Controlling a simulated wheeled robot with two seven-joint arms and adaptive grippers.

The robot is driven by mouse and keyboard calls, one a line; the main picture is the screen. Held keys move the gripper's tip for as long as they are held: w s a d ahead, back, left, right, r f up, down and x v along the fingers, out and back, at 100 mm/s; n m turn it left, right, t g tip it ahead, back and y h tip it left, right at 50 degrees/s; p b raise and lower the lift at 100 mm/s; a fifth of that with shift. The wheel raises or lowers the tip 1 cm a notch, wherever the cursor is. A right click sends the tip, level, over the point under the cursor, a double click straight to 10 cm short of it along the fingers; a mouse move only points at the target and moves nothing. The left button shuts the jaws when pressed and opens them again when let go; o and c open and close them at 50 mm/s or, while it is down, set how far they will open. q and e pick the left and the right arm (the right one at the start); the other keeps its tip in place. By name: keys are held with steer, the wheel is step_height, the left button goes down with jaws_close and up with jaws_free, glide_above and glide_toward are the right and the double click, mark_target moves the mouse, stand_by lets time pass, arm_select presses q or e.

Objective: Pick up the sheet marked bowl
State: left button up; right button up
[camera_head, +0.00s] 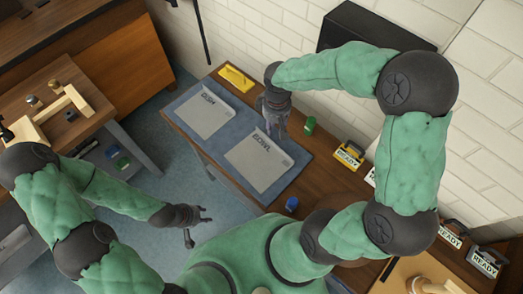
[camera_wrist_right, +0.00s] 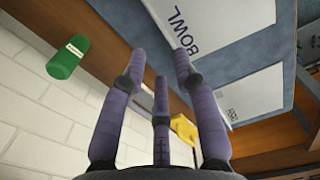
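The white sheet marked BOWL (camera_head: 262,172) lies flat on a blue-grey mat (camera_head: 293,152) on the wooden table. It also shows in the right wrist view (camera_wrist_right: 225,30), with its BOWL lettering near my fingertips. My right gripper (camera_head: 276,132) is over the far edge of this sheet, by the lettering. In the right wrist view its three fingers (camera_wrist_right: 160,62) are spread with nothing between them; whether they touch the sheet I cannot tell. My left gripper (camera_head: 198,220) is open and empty over the floor, left of the table.
A second marked sheet (camera_head: 205,112) lies on the mat's left part. A yellow object (camera_head: 236,78) is behind it. A green can (camera_head: 309,125) stands right of the mat and a blue one (camera_head: 291,203) in front. READY signs (camera_head: 348,155) line the right wall side.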

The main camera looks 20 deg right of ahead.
step_height(320, 180, down, 4)
steer(key=shift+f+b, duration=0.25)
steer(key=shift+b, duration=0.3)
steer(key=shift+s+f+b, duration=0.15)
steer(key=shift+f+b, duration=0.35)
steer(key=shift+f, duration=0.8)
steer(key=shift+s+f+b, duration=0.15)
steer(key=shift+f+b, duration=0.3)
steer(key=shift+f, duration=0.8)
jaws_close()
